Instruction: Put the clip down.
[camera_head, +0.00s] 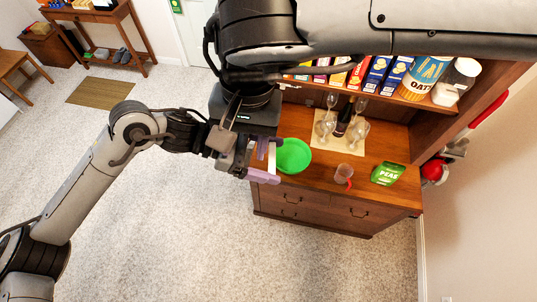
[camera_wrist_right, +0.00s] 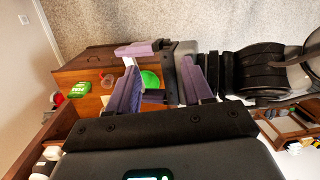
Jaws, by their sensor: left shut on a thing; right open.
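My left gripper (camera_head: 267,165) is in front of the left end of the hutch counter, its purple fingers beside the green bowl (camera_head: 294,156).
The hutch counter (camera_head: 315,182) holds a mat with glasses and a dark bottle, a cup (camera_head: 344,172) with something red by it, and a green peas bag (camera_head: 388,173). Cereal boxes (camera_head: 378,73) and an oats canister (camera_head: 425,77) fill the shelf above. The counter's front middle is clear.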

